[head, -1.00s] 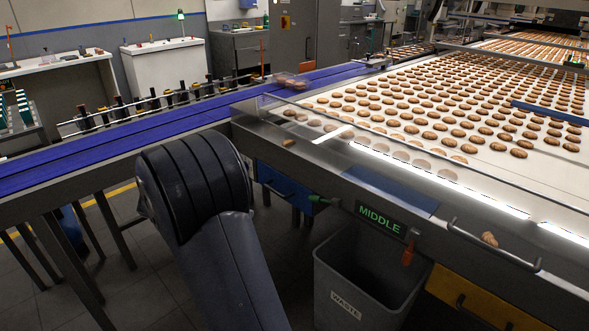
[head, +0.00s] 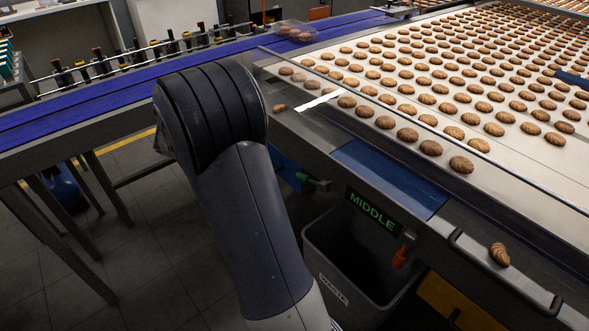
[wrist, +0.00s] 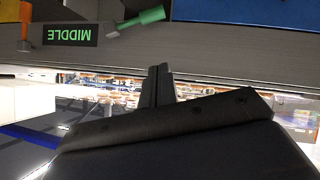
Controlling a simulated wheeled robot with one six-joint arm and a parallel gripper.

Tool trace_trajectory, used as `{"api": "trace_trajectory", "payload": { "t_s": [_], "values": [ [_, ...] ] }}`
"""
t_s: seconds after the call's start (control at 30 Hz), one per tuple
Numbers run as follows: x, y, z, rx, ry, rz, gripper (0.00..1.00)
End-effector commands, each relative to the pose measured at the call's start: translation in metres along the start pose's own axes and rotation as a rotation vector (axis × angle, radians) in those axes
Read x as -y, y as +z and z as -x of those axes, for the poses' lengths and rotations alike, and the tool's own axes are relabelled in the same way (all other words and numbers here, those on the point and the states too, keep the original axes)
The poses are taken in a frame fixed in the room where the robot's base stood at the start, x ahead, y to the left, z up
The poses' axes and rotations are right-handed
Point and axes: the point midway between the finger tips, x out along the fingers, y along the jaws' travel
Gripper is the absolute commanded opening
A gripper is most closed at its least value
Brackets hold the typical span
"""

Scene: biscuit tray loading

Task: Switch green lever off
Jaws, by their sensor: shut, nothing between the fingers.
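The green lever (head: 315,183) sticks out from the front side of the conveyor frame, left of the green-lettered MIDDLE sign (head: 371,210), and lies nearly level. The lever also shows near the top of the wrist view (wrist: 140,19), where the picture is upside down, beside the MIDDLE sign (wrist: 70,35). My gripper (wrist: 158,72) is shut and empty, its two dark fingers together. The fingertips appear below the lever in the wrist picture, apart from it. In the head view my own arm link hides the gripper.
An orange lever (head: 402,254) hangs right of the sign. A grey waste bin (head: 325,240) stands below. A biscuit (head: 499,254) lies on the front ledge near a handle. The biscuit belt (head: 540,165) fills the right; a blue conveyor (head: 130,88) runs left. Floor is open at lower left.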

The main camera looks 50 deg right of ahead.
Motion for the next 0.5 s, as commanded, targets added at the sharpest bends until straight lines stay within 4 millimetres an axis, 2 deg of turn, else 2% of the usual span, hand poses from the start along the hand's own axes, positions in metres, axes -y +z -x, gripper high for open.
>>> {"api": "trace_trajectory", "payload": {
  "t_s": [0.17, 0.27, 0.5],
  "values": [
    [0.0, 0.0, -0.003, 0.0, 0.001, 0.0, 0.0],
    [-0.001, 0.0, -0.013, 0.001, 0.003, 0.0, 0.0],
    [-0.001, 0.0, -0.059, 0.002, 0.005, 0.001, 0.0]
  ]
}}
